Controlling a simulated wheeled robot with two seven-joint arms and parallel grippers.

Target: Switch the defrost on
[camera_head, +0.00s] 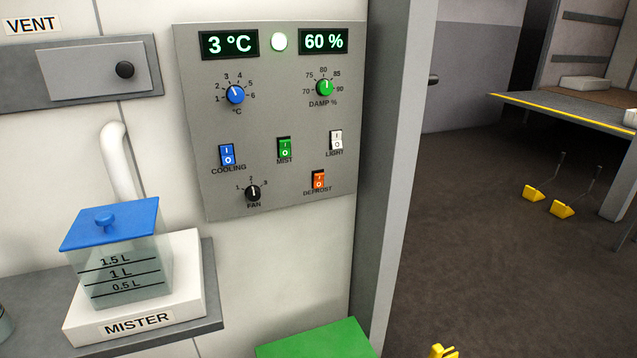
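The orange defrost switch (319,180) is a rocker on the lower right of the grey control panel (290,215), above the label DEFROST. Its I and O marks show, but its tilt is too small to tell, so I cannot say whether it is on or off. The white light switch (336,140) is above it and the green mist switch (285,148) is up and to its left. The blue cooling switch (227,155) and the black fan knob (253,193) are further left.
The mister (120,260) with a blue lid stands on a shelf at the lower left. A green surface (315,342) is below the panel. A grey door post (385,180) stands right of the panel, with open floor (480,230) beyond. The space before the panel is clear.

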